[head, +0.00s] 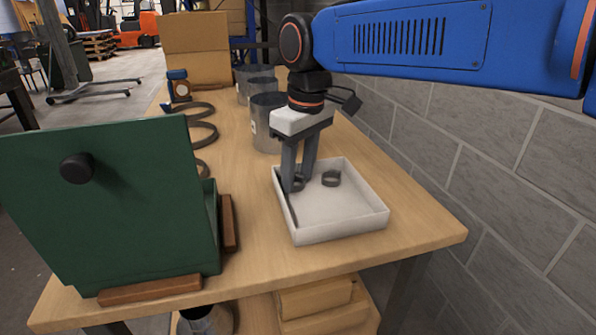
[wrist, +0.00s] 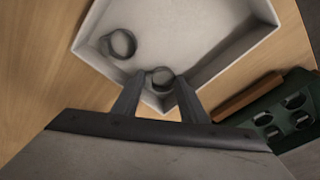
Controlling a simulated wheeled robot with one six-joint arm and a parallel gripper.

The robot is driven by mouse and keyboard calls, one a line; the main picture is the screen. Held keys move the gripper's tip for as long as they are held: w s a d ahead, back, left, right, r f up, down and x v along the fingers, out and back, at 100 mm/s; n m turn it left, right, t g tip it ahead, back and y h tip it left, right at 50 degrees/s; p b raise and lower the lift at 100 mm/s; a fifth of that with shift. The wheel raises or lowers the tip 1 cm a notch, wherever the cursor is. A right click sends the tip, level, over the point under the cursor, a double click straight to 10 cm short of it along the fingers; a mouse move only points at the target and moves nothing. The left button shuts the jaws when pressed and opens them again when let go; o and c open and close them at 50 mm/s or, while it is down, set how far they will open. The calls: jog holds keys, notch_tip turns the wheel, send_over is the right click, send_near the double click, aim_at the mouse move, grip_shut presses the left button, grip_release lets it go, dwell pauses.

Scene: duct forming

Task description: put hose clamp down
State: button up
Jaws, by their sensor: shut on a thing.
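A white square tray (head: 345,226) stands on the wooden bench; its rim also shows in the wrist view (wrist: 262,14). My gripper (head: 297,184) points down inside the tray's left part. It is shut on a small dark ring, the hose clamp (wrist: 161,76), low near a tray corner. In the head view the fingers partly hide this clamp, and I cannot tell whether it touches the tray floor. A second hose clamp (head: 331,178) lies apart in the tray; it also shows in the wrist view (wrist: 119,43).
A green box with a black knob (head: 110,190) stands left of the tray, with wooden blocks (head: 150,290) at its base. Metal cylinders (head: 266,122) stand behind my gripper. Larger dark rings (head: 203,134) lie at the left. A block wall (head: 480,150) borders the bench's right side.

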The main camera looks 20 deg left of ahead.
jog(key=o, duration=0.7)
jog(key=shift+o, duration=0.2)
notch_tip(320, 180, up, 12)
jog(key=d, duration=0.1)
jog(key=shift+s+d, duration=0.15)
jog(key=shift+s, duration=0.15)
